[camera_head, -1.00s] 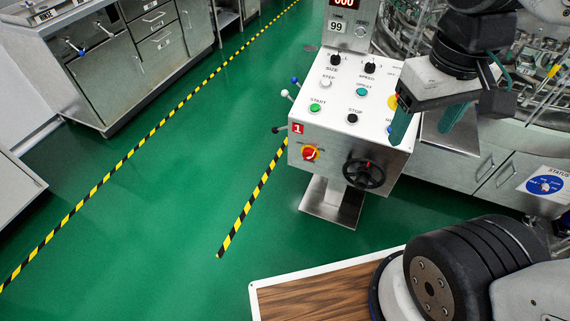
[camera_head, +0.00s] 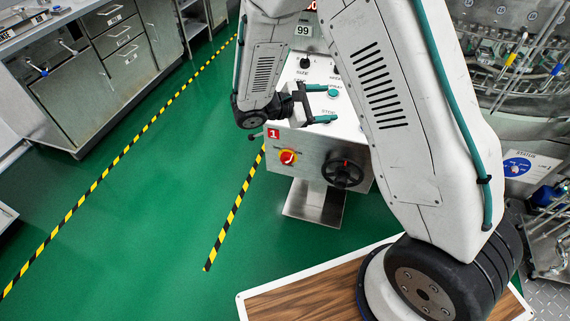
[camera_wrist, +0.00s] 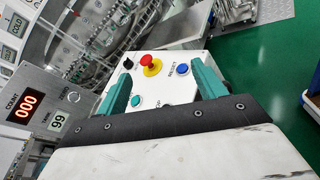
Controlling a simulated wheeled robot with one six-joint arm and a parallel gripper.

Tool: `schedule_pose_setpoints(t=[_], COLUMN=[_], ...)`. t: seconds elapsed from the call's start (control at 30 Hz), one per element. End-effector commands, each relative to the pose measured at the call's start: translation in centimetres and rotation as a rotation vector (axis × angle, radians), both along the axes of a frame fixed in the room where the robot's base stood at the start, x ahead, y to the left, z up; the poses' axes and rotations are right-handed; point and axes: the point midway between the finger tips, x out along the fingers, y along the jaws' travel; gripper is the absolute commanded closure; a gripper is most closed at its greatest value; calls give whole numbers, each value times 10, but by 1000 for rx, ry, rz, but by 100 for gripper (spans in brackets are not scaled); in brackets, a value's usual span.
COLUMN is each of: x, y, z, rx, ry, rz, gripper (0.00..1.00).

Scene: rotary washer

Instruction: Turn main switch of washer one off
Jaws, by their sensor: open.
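In the wrist view my two teal fingers (camera_wrist: 163,82) are spread over the top panel; the main switch is not seen there.
A black handwheel (camera_head: 343,173) sits right of the switch. On the top panel the wrist view shows a red stop button (camera_wrist: 149,62) on yellow and a blue reset button (camera_wrist: 183,69). Steel cabinets (camera_head: 85,80) stand left. Green floor left of the console is clear.

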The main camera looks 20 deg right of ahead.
Motion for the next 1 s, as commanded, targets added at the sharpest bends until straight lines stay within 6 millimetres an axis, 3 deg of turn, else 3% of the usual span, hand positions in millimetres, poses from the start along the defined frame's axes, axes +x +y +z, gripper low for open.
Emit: schedule_pose_setpoints(t=[0.03, 0.1, 0.3, 0.5, 0.6, 0.8, 1.0], x=[12, 27, 53, 51, 44, 35, 51], y=[9, 21, 60, 96, 108, 118, 105], z=[-26, -56, -156, -256, -293, -328, -331], rx=[-49, -112, -266, -368, -395, -417, -418], ry=[42, 85, 200, 289, 318, 343, 344], rz=[68, 164, 454, 726, 826, 923, 929], gripper=[31, 31, 31, 31, 31, 31, 31])
